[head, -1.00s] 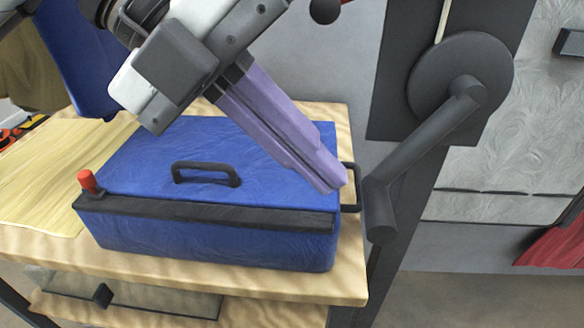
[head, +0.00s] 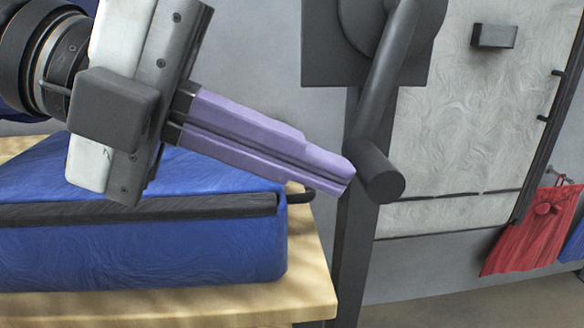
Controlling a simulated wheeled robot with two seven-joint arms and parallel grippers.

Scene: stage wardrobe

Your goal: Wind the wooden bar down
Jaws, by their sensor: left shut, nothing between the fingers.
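A dark grey crank (head: 385,75) hangs from a round hub (head: 375,22) on a dark post at the upper middle right. Its arm slopes down to a thick cylindrical grip (head: 380,178) that points toward me. My left gripper (head: 348,182) comes in from the left. Its purple fingers are shut with nothing between them, and their tips are right beside the crank's grip, on its left; I cannot tell whether they touch it. The wooden bar is not in view. My right gripper is not in view.
A blue case (head: 140,250) with a black edge band stands on a wooden table (head: 310,285) below the gripper. A grey panel (head: 460,130) with a dark box-shaped handle (head: 494,36) stands behind on the right. Red cloth (head: 530,230) hangs at the far right.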

